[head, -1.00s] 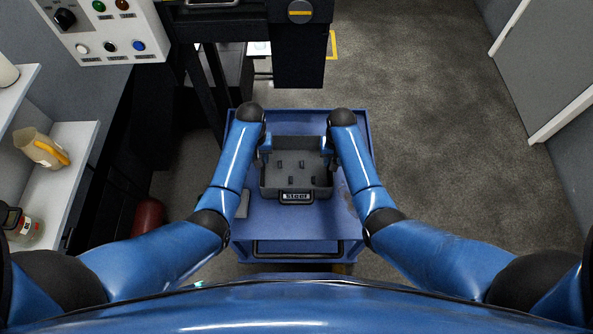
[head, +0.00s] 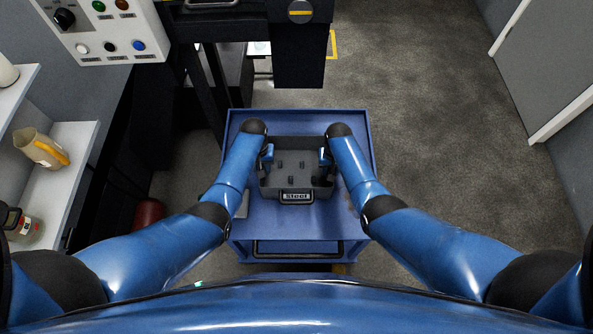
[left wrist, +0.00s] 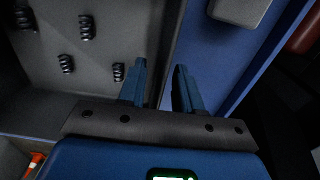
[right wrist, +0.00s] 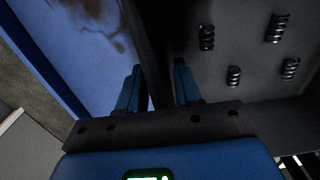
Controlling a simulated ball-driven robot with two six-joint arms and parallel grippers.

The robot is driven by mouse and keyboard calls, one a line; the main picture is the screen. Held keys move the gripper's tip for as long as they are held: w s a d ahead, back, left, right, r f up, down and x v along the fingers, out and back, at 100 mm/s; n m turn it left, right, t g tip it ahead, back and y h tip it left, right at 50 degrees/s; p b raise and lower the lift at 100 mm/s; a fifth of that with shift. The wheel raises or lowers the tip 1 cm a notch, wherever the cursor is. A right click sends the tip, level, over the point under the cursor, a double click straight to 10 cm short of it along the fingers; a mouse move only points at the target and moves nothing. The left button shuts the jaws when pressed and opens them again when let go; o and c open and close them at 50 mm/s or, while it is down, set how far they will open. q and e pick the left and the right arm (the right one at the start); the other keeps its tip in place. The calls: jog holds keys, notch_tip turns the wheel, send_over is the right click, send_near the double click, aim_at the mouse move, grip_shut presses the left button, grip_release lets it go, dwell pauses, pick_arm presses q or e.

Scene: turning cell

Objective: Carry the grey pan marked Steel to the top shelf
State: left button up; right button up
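A grey open pan (head: 297,185) sits on the blue cart in the head view, with several small dark coils inside. It has a dark front handle with a label (head: 296,196) too blurred to read surely. My left gripper (head: 267,155) is at the pan's left wall. In the left wrist view its fingers (left wrist: 158,88) stand apart, with the wall (left wrist: 160,45) running between them. My right gripper (head: 325,157) is at the right wall. In the right wrist view its fingers (right wrist: 157,88) are also apart, with the dark wall (right wrist: 148,40) between them. No shelf is identified surely as the top shelf.
The blue cart (head: 300,228) has a small grey block (head: 242,205) at its left. White shelves (head: 75,170) at left hold a beige jug (head: 38,148) and a bottle (head: 22,226). A dark machine (head: 298,60) stands behind the cart. Floor (head: 440,90) at right is clear.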

pick_arm(q)
grip_shut()
pick_arm(e)
grip_shut()
pick_arm(q)
jog(key=shift+r, duration=0.15)
pick_arm(e)
jog(key=shift+r, duration=0.15)
